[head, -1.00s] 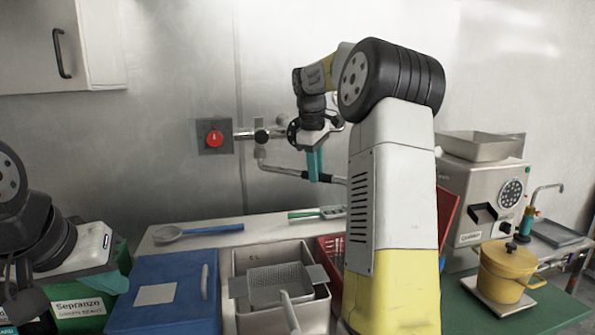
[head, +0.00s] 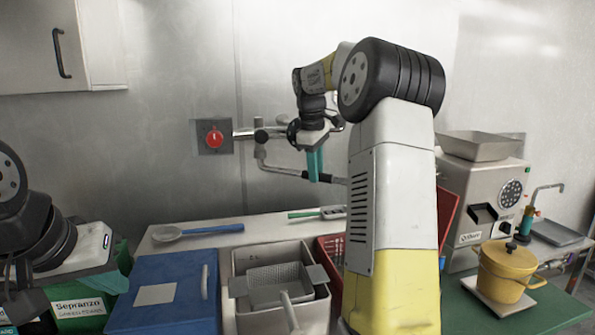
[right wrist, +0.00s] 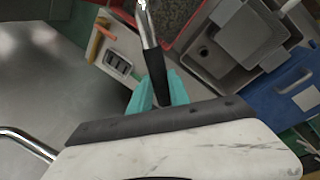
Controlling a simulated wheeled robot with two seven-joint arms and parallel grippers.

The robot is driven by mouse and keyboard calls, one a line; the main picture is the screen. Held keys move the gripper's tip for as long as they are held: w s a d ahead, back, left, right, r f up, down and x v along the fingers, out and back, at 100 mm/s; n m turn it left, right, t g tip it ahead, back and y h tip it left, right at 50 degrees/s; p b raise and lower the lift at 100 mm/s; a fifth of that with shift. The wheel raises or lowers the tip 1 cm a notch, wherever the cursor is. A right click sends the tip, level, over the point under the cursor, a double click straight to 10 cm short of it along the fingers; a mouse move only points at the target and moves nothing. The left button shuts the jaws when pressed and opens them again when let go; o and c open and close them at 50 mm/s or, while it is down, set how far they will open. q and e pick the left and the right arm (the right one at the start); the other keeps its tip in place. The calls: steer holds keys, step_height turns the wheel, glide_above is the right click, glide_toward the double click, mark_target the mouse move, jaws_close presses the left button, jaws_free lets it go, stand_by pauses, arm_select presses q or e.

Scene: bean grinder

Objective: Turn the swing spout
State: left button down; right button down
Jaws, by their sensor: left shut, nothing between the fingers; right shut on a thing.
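The swing spout (head: 283,170) is a thin metal pipe hanging from the wall tap and running to the right, with a dark sleeve along its outer part. My right gripper (head: 314,172) reaches it from above, its teal fingers shut on the spout. In the right wrist view the fingers (right wrist: 158,88) close around the spout's black sleeve (right wrist: 155,68), and its bare metal end (right wrist: 144,20) extends beyond. My left gripper (head: 118,284) is low at the left, shut and empty, partly hidden.
A red valve knob (head: 214,139) is on the wall left of the spout. Below stand a sink (head: 241,313) with a perforated basket, a blue box (head: 180,270) and a red crate (head: 327,250). A grinder (head: 470,190) and a yellow pot (head: 505,272) are at the right.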

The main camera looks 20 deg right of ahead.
stand_by(0.3)
steer(key=s+a+m, duration=0.2)
steer(key=a+m, duration=0.2)
steer(key=a, duration=0.3)
steer(key=s+a+m+g, duration=0.1)
steer(key=s+a+m, duration=0.2)
steer(key=a+m, duration=0.2)
steer(key=shift+a+m+g+h, duration=0.3)
steer(key=shift+a, duration=1.05)
steer(key=shift+r, duration=0.1)
steer(key=c, duration=1.2)
jaws_free()
steer(key=shift+s, duration=0.1)
steer(key=shift+c, duration=0.2)
step_height(320, 180, up, 8)
steer(key=a, duration=0.1)
steer(key=shift+a+f, duration=0.2)
steer(key=shift+a, duration=0.05)
